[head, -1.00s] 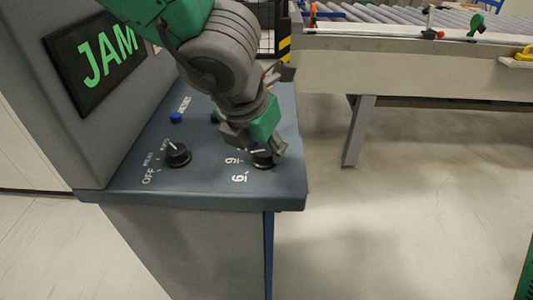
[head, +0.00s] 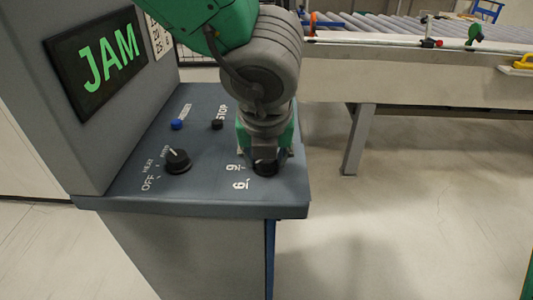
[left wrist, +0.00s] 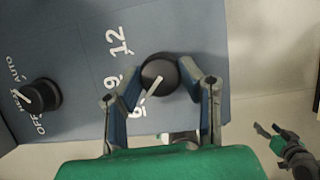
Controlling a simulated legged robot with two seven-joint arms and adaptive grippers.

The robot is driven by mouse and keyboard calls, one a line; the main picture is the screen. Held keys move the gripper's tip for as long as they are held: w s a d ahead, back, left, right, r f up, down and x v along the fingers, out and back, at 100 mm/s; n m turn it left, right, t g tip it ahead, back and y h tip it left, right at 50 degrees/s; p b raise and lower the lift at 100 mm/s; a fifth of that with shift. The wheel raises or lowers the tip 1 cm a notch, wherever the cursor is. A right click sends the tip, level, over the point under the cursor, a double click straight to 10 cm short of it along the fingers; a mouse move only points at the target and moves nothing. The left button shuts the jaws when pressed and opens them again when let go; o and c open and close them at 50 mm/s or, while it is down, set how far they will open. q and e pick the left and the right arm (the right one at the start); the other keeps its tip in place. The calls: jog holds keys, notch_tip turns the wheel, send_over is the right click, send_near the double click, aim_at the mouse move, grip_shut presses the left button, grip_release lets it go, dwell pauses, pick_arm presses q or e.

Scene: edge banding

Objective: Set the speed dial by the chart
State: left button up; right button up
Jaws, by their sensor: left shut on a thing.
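The speed dial (head: 265,168) is a black knob near the right front of the sloping panel, mostly hidden under my left gripper (head: 265,155) in the head view. In the left wrist view the dial (left wrist: 158,72) sits between the two fingers of my left gripper (left wrist: 158,82), which is shut on it. Its white pointer line slants toward the 6, near the 9; 12 is printed farther up. A white chart (head: 157,38) with small numbers shows beside the JAM screen, partly hidden by my arm. My right gripper (left wrist: 270,133) is open and empty at lower right in the wrist view.
A mode knob (head: 177,161) marked OFF and AUTO stands left of the dial. A blue button (head: 177,124) and a dark STOP button (head: 217,124) lie behind. The JAM screen (head: 96,62) is on the left wall. A roller conveyor (head: 420,75) stands beyond open floor.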

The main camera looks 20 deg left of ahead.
pick_arm(q)
jog(key=shift+s+f, duration=0.2)
jog(key=o, duration=1.1)
jog(key=shift+d+r, duration=0.1)
jog(key=shift+d+r, duration=0.1)
jog(key=shift+r, duration=0.4)
jog(key=v, duration=1.1)
jog(key=shift+s, duration=0.15)
jog(key=shift+f, duration=0.1)
